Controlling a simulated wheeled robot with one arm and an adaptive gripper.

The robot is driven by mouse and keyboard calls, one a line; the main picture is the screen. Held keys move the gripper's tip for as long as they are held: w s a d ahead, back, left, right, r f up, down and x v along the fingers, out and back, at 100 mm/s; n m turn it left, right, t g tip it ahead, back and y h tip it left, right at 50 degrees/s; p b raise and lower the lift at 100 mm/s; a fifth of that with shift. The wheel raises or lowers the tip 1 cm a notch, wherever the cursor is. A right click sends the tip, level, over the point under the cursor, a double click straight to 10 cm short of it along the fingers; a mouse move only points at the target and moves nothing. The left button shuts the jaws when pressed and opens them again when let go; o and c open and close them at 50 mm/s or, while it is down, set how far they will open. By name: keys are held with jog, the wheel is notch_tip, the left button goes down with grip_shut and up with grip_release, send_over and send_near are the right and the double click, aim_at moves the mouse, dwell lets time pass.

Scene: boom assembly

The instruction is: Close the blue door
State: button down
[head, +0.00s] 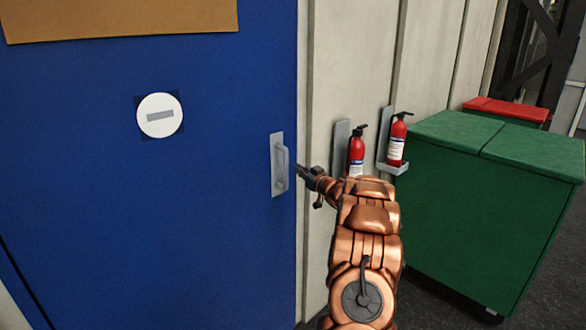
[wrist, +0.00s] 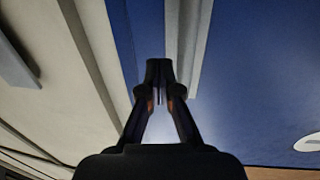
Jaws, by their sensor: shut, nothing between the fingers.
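The blue door (head: 90,200) fills the left of the head view. It bears a round white sign (head: 160,115) and, near its right edge, a grey upright handle (head: 281,165). I cannot tell whether the door is fully closed. My gripper (head: 301,172) is just right of the handle, by the door's right edge. In the wrist view, the gripper (wrist: 159,72) has its fingers together and empty. Behind them are the blue door (wrist: 250,70) and a grey strip (wrist: 190,45) that looks like the handle. Contact cannot be made out.
A pale panelled wall (head: 345,70) continues right of the door. Two red fire extinguishers (head: 356,150) (head: 397,140) hang there, close to my arm. A large green bin (head: 480,210) stands at right, with a red-lidded bin (head: 507,109) behind. Dark floor shows at lower right.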

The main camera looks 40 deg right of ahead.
jog(key=s+d+b, duration=0.2)
jog(key=s, duration=0.6)
jog(key=shift+s+d+f, duration=0.25)
jog(key=shift+f, duration=0.05)
jog(key=shift+w+r, duration=0.1)
jog(key=w+a+r+m+g+h, duration=0.2)
jog(key=w+a+r+g+h, duration=0.15)
jog(key=a, duration=0.65)
jog(key=s+a+f+g, duration=0.1)
jog(key=s+a+g, duration=0.2)
jog(key=a, duration=0.5)
jog(key=s+a+f+g, duration=0.1)
jog(key=s+a+g, duration=0.25)
jog(key=a, duration=0.45)
jog(key=s+a+f+n+g+y, duration=0.1)
jog(key=s+a+f+g+y, duration=0.1)
jog(key=s+a, duration=0.8)
jog(key=s+a+f+n+g+y, duration=0.1)
jog(key=s+a+f+g+y, duration=0.1)
jog(key=s+a, duration=0.8)
jog(key=s+a+f+n+g+y, duration=0.1)
jog(key=s+a+g, duration=0.4)
jog(key=s+a, duration=0.5)
jog(key=s+f+y, duration=0.1)
jog(key=s+f, duration=0.1)
jog(key=s, duration=0.4)
jog(key=shift+s+a+f+n+g, duration=0.15)
jog(key=shift+s+a+n+g, duration=0.15)
jog(key=shift+a+n, duration=0.1)
